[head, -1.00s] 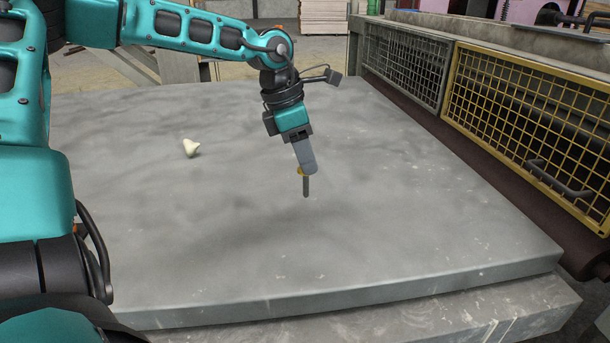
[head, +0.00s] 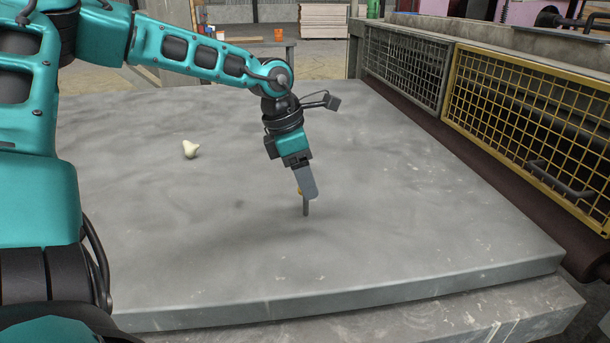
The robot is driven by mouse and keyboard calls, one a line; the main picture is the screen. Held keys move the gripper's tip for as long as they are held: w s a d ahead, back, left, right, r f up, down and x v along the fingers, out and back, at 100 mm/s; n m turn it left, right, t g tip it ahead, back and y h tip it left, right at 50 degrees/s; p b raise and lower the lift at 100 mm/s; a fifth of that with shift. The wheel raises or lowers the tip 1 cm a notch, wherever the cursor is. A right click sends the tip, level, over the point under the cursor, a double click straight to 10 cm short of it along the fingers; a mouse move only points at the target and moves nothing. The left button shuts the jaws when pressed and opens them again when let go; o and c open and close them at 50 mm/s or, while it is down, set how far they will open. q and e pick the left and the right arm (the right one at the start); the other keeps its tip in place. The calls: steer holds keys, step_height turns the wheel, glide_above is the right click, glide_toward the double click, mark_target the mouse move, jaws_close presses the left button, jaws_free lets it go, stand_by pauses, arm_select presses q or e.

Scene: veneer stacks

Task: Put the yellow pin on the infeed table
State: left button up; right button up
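The infeed table (head: 420,240) is the wide grey slab filling the middle of the head view. My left gripper (head: 305,190) points down over its middle, with one flat grey finger facing me. A grey shaft sticks out straight down below the fingertips. The shaft's lower end is close to the table top; I cannot tell whether it touches. My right gripper is not in view.
A small cream-coloured lump (head: 190,149) lies on the slab left of the gripper. A yellow mesh guard (head: 530,125) and a dark roller (head: 450,140) run along the right side. The slab around the gripper is clear.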

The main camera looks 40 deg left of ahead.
arm_select(q)
steer(key=shift+r, duration=0.2)
steer(key=shift+r+p, duration=0.3)
steer(key=shift+r, duration=0.05)
steer(key=p+v, duration=0.1)
steer(key=v, duration=1)
steer(key=shift+s, duration=0.15)
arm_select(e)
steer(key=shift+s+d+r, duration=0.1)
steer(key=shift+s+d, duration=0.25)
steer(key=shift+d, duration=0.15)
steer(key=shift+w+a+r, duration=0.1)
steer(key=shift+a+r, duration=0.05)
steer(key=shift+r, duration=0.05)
